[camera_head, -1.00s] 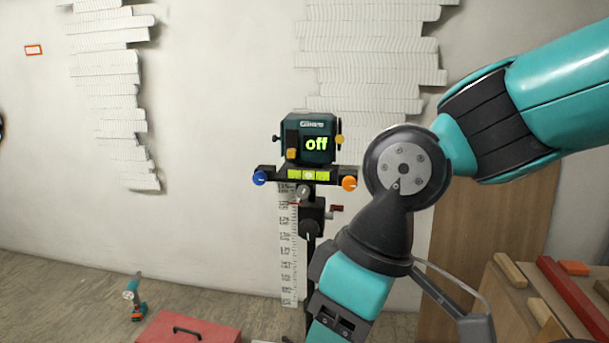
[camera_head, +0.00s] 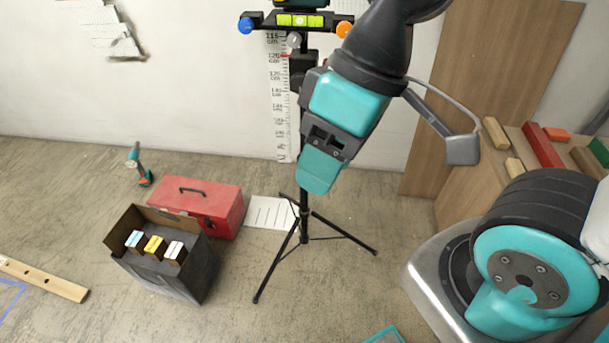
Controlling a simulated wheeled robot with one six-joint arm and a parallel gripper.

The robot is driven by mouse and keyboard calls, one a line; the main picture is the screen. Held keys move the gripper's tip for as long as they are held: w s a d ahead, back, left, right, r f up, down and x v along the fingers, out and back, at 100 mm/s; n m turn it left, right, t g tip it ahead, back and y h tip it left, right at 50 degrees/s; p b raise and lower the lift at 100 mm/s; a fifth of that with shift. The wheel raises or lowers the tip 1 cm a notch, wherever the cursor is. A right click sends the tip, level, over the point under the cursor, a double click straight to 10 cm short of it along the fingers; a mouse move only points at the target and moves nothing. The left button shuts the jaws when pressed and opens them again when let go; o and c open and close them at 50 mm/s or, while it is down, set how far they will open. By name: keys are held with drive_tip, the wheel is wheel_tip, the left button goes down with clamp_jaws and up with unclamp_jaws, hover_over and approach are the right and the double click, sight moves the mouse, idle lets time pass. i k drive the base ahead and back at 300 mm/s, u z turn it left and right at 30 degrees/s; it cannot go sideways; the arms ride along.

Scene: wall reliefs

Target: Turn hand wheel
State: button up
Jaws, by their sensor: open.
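A black tripod (camera_head: 304,222) stands near the wall beside an upright white scale (camera_head: 276,100). Its top bar carries a yellow-green level (camera_head: 299,20), a blue knob (camera_head: 245,25) on the left and an orange knob (camera_head: 344,29) on the right. A grey knob (camera_head: 293,41) sits just below the bar. I cannot tell which of these is the hand wheel. My gripper (camera_head: 320,168) is open, points down and appears in front of the tripod column, hiding part of it. I see nothing held. Only the bottom edge of the device on top shows.
A red toolbox (camera_head: 213,208) and an open dark box (camera_head: 165,272) with small packs stand left of the tripod. A drill (camera_head: 138,165) stands by the wall. A wooden bench (camera_head: 465,178) with blocks is at right. A wooden rail (camera_head: 45,280) lies at left.

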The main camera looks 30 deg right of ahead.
sight(297, 79)
drive_tip(key=z, duration=0.05)
drive_tip(key=k, duration=0.5)
drive_tip(key=u, duration=0.95)
drive_tip(key=i, duration=0.7)
drive_tip(key=z, duration=2.5)
